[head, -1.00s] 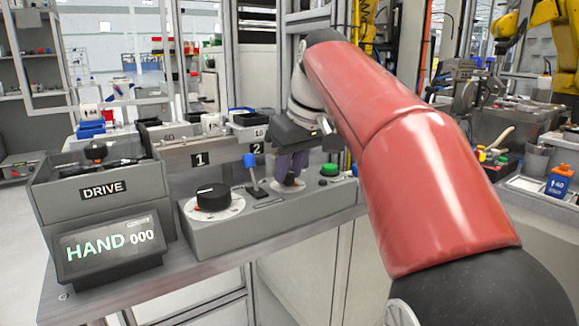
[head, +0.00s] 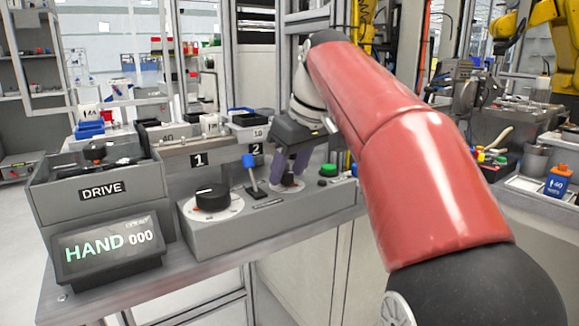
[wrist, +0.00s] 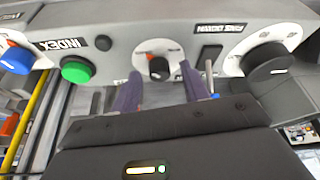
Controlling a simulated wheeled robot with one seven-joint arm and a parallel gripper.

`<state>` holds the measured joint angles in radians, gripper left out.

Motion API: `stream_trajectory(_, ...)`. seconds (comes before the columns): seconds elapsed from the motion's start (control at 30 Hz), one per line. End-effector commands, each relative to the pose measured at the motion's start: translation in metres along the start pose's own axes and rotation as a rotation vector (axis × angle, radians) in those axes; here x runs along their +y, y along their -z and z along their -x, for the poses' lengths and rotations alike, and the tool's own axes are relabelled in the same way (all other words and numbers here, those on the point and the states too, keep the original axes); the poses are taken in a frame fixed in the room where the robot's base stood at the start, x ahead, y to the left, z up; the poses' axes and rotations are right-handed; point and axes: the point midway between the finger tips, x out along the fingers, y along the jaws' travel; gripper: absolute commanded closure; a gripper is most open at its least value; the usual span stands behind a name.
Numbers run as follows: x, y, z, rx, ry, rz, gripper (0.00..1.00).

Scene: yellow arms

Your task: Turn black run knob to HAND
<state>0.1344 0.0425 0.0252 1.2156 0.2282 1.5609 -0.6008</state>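The small black run knob (wrist: 158,68) sits on a pale round plate on the grey console. In the head view the knob (head: 288,181) shows low between my fingers. My gripper (wrist: 162,80) is open, with one purple finger on each side of the knob in the wrist view and visible gaps between them. In the head view my gripper (head: 287,178) points down at the knob. The display (head: 108,246) reads HAND 000. I cannot clearly read the marks around the knob.
A large black dial knob (head: 212,196) and a blue-tipped lever (head: 252,174) stand left of my gripper. A green button (head: 328,170) is close on the right. A grey DRIVE box (head: 101,190) stands at the left. The wrist view also shows a blue knob (wrist: 14,58).

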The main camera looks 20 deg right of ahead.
Motion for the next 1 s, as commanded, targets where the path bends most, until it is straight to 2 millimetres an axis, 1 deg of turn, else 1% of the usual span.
stream_trajectory(0.23,0.0,0.0,0.0,-0.001,0.0,-0.001,0.55)
stream_trajectory(0.3,0.0,0.0,0.003,0.0,-0.001,-0.001,0.55)
stream_trajectory(0.37,0.0,0.0,0.009,0.001,-0.001,-0.001,0.55)
stream_trajectory(0.6,0.001,0.001,0.049,0.002,-0.002,-0.001,0.55)
stream_trajectory(0.7,0.001,0.001,0.063,0.002,-0.002,-0.001,0.55)
stream_trajectory(0.83,0.001,0.0,0.073,0.0,-0.001,-0.001,0.55)
stream_trajectory(1.0,0.0,0.0,0.078,-0.001,0.0,-0.001,0.55)
